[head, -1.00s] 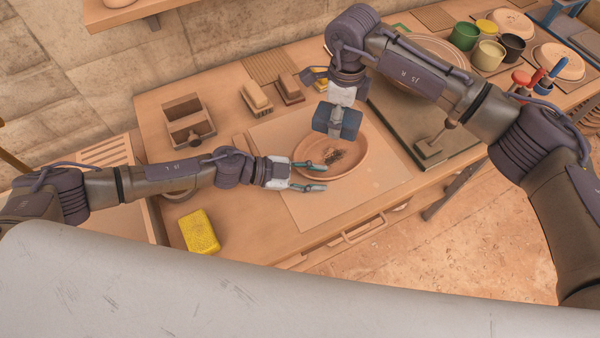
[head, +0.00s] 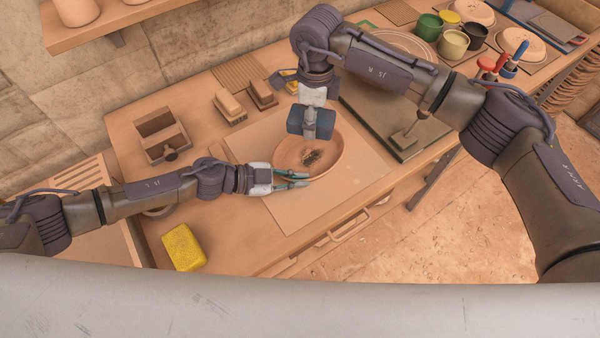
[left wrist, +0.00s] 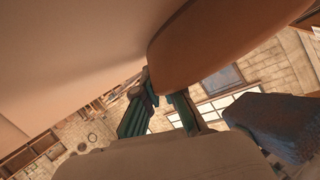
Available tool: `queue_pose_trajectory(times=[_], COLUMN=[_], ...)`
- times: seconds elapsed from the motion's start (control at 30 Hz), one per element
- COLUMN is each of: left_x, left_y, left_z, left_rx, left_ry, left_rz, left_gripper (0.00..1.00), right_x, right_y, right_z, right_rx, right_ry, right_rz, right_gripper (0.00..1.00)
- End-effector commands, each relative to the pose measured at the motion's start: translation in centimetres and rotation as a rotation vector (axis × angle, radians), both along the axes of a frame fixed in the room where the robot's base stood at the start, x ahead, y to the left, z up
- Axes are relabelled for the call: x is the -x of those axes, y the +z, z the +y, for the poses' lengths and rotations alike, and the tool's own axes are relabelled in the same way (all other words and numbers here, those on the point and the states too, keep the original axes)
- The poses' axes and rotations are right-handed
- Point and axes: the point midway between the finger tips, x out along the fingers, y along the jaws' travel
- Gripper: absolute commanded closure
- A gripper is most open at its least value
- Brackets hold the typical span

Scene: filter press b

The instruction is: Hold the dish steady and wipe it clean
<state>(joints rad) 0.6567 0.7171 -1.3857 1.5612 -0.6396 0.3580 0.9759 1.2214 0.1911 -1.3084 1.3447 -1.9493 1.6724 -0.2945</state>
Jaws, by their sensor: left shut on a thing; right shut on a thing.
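The dish (head: 331,148) is a shallow round terracotta bowl with a dark smudge of dirt (head: 312,157) in its middle. It lies on a pale board (head: 290,216) on the bench. My left gripper (head: 306,178) is shut on the near left rim of the dish. In the left wrist view its teal fingers (left wrist: 160,92) meet the dish's curved side (left wrist: 215,45). My right gripper (head: 311,134) points down, shut on a dark blue cloth-like block (head: 296,120), above the far part of the dish. The block also shows in the left wrist view (left wrist: 275,125). Its underside is hidden in the head view.
A yellow sponge (head: 184,247) lies at the front left. A wooden box (head: 161,137) and two brushes (head: 229,106) stand behind. A dark slab (head: 375,112) lies right of the dish, with coloured pots (head: 453,43) beyond. The board's front is clear.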

Motion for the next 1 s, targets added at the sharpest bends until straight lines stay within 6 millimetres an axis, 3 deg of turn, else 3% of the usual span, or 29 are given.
queue_pose_trajectory(times=[0.27, 0.7, 1.0], left_x=[0.1, 0.1, 0.1], left_y=[-0.1, -0.2, -0.2], left_z=[0.0, 0.0, 0.1], left_rx=[-0.001, -0.002, -0.002], left_ry=[-0.001, 0.000, -0.001], left_rz=[0.003, 0.004, 0.004], left_gripper=[1.00, 1.00, 1.00], right_x=[0.0, -0.3, -0.3], right_y=[-0.5, -4.0, -5.4], right_z=[0.0, 0.1, 0.2], right_rx=[0.000, -0.001, -0.002], right_ry=[0.079, 0.775, 0.877], right_rz=[0.001, -0.003, -0.003], right_gripper=[0.64, 0.64, 0.64])
